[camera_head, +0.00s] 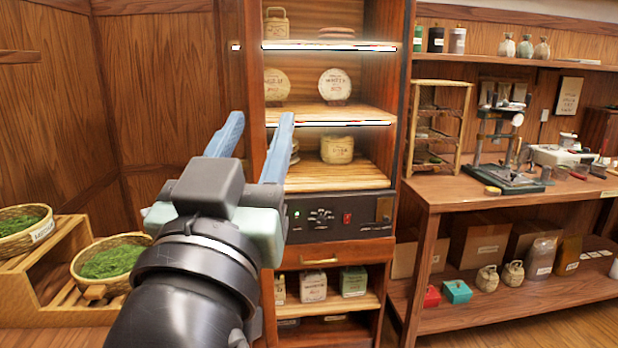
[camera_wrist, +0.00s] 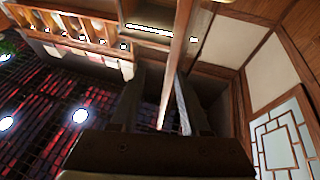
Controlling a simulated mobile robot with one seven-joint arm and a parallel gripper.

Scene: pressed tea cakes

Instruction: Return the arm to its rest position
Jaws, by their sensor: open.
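My gripper (camera_head: 257,140) is raised in the middle of the head view, with its two blue fingers apart and pointing up. Nothing shows between the fingers. It is in front of the left side of a wooden cabinet (camera_head: 399,95) with lit shelves. In the wrist view my gripper (camera_wrist: 160,95) also shows its fingers apart, facing a dark brick-like surface, a wooden strip and a lattice panel. The head view shows round tea cakes on the middle shelf, one of them a pale cake (camera_head: 335,85). A wrapped bundle (camera_head: 337,149) stands on the shelf below.
A workbench (camera_head: 520,194) with a press (camera_head: 500,140) and a small rack (camera_head: 437,125) stands at the right. Baskets of green leaves (camera_head: 112,262) sit on a wooden stand at the left. Boxes and bags fill the bench's lower shelf. Some floor is bare at the lower right.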

